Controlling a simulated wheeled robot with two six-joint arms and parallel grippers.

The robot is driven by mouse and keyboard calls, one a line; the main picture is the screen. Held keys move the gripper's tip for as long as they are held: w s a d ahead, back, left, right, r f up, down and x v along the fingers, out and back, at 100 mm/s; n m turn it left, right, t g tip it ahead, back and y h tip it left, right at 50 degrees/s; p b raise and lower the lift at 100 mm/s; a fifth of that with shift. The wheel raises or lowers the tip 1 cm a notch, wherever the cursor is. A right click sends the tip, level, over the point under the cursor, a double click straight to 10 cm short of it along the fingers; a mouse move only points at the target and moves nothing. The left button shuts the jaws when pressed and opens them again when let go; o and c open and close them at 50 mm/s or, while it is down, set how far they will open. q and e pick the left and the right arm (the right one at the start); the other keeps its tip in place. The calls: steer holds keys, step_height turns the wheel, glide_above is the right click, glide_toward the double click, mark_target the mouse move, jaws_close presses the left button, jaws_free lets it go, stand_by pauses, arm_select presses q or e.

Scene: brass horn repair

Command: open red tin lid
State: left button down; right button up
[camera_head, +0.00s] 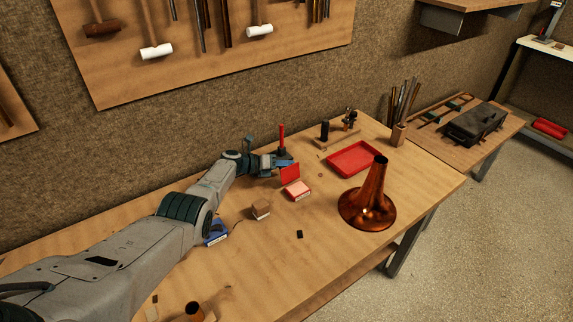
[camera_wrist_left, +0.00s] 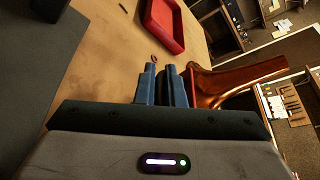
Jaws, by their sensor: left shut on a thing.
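The small red tin (camera_head: 298,191) with a pale front stands near the middle of the workbench in the head view. Its red lid (camera_head: 290,174) is tilted up, close to upright, at the tin's back left side. My left gripper (camera_head: 284,165) reaches in from the left and is shut on the lid at its upper edge. In the left wrist view the two blue fingers of my left gripper (camera_wrist_left: 164,86) are close together. The lid between them is mostly hidden there. My right gripper is not in view.
A copper horn bell (camera_head: 369,202) stands to the right of the tin. A red tray (camera_head: 352,158) lies behind it. A red-handled tool (camera_head: 281,139) stands just behind my gripper. A small cardboard block (camera_head: 261,210) and a dark piece (camera_head: 300,234) lie in front.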

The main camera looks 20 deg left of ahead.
arm_select(q)
steer(key=shift+f, duration=0.1)
stand_by(0.4)
steer(key=c, duration=1.8)
jaws_free()
steer(key=p+v, duration=0.2)
steer(key=v, duration=0.3)
steer(key=shift+s+a+r+p, duration=0.15)
steer(key=shift+a+r+p, duration=0.05)
steer(key=shift+p, duration=0.1)
steer(key=v, duration=0.4)
steer(key=shift+f, duration=0.15)
steer(key=shift+s+a, duration=0.4)
steer(key=shift+a, duration=0.1)
